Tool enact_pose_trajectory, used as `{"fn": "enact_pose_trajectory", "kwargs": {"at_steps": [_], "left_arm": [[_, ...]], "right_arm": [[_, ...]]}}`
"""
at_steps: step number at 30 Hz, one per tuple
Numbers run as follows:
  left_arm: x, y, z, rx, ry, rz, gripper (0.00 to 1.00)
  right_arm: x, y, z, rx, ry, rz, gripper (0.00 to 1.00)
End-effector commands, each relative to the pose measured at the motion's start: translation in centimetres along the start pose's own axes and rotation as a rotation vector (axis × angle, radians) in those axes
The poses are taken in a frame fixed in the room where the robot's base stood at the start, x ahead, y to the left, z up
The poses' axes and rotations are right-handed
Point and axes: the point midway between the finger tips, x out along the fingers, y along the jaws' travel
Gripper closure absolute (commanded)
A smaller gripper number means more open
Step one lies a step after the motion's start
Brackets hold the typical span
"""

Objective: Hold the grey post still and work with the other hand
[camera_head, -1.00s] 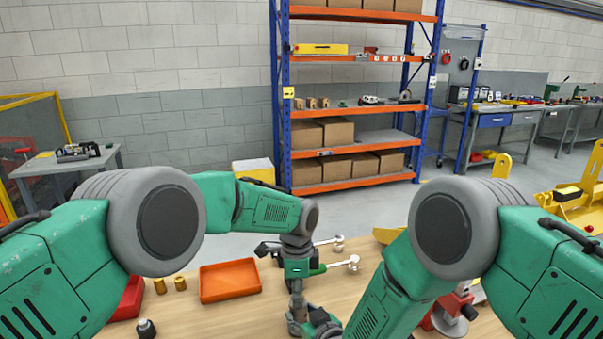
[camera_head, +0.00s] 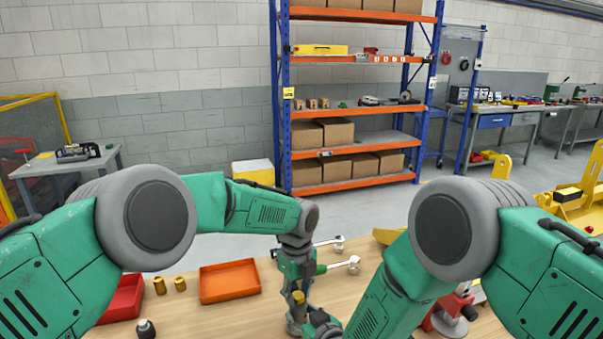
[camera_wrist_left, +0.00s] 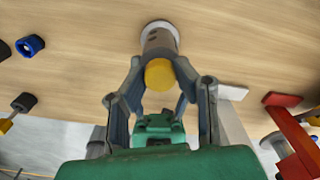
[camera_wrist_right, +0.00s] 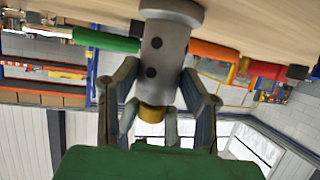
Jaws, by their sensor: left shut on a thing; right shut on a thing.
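The grey post (camera_wrist_right: 165,50) has dark holes and a flange resting on the tabletop. In the right wrist view, my right gripper (camera_wrist_right: 160,88) is shut on the post from the side. A brass-yellow piece (camera_wrist_left: 160,74) sits at the post's free end, with the post (camera_wrist_left: 158,38) behind it in the left wrist view. My left gripper (camera_wrist_left: 158,76) is shut on this piece from above. In the head view, the piece (camera_head: 299,297) shows between the left fingers, and my right gripper (camera_head: 320,320) is partly hidden by its arm. How far the piece is seated is unclear.
An orange tray (camera_head: 230,279), brass pieces (camera_head: 180,284), a red bin (camera_head: 122,300) and a black knob-like part (camera_head: 146,329) lie to the left on the wooden table. Wrenches (camera_head: 345,264) lie behind the post. A red device (camera_head: 452,309) stands at right.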

Motion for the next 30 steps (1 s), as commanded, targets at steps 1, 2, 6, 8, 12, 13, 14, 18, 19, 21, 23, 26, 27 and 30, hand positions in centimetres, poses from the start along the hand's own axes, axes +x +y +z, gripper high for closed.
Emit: {"fn": "enact_pose_trajectory", "kwargs": {"at_steps": [1, 2, 6, 8, 12, 13, 14, 18, 19, 21, 23, 26, 27, 30], "left_arm": [[-0.05, -0.01, 0.03, -0.001, 0.000, 0.000, 0.95], [-0.05, -0.01, 0.03, -0.002, 0.000, -0.001, 0.95], [-0.05, -0.01, 0.04, 0.053, 0.000, -0.001, 0.95], [-0.05, -0.01, 0.03, 0.132, 0.000, -0.001, 0.95], [-0.04, 0.00, 0.04, 0.367, 0.001, -0.001, 0.95], [-0.04, -0.01, 0.03, 0.417, 0.002, -0.002, 0.95], [-0.04, -0.01, 0.03, 0.468, 0.001, -0.001, 0.95], [-0.05, -0.03, 0.01, 0.692, 0.000, -0.001, 0.95], [-0.06, -0.03, 0.01, 0.731, 0.000, -0.001, 0.95], [-0.06, -0.03, 0.02, 0.799, 0.000, -0.001, 0.95], [-0.07, -0.02, 0.03, 0.833, 0.000, -0.001, 0.95], [-0.08, -0.02, 0.04, 0.850, -0.001, -0.001, 0.95], [-0.09, -0.02, 0.05, 0.849, -0.001, -0.001, 0.95], [-0.09, -0.02, 0.04, 0.848, -0.001, -0.001, 0.95]], "right_arm": [[-0.07, -0.01, 0.36, 0.001, -0.008, 0.000, 1.00], [-0.07, -0.01, 0.36, 0.001, -0.008, 0.000, 1.00], [-0.07, -0.01, 0.35, 0.001, -0.008, 0.000, 1.00], [-0.07, -0.01, 0.35, 0.001, -0.008, 0.000, 1.00], [-0.07, 0.00, 0.35, 0.001, -0.008, 0.000, 1.00], [-0.07, 0.01, 0.35, 0.001, -0.008, 0.000, 1.00], [-0.07, 0.01, 0.35, 0.001, -0.008, 0.000, 1.00], [-0.07, 0.01, 0.34, 0.001, -0.008, 0.000, 1.00], [-0.07, 0.02, 0.34, 0.001, -0.008, 0.000, 1.00], [-0.06, 0.02, 0.34, 0.001, -0.008, 0.000, 1.00], [-0.06, 0.02, 0.34, 0.001, -0.008, 0.001, 1.00], [-0.06, 0.02, 0.34, 0.001, -0.008, 0.001, 1.00], [-0.06, 0.03, 0.33, 0.001, -0.008, 0.001, 1.00], [-0.06, 0.03, 0.33, 0.001, -0.008, 0.001, 1.00]]}}
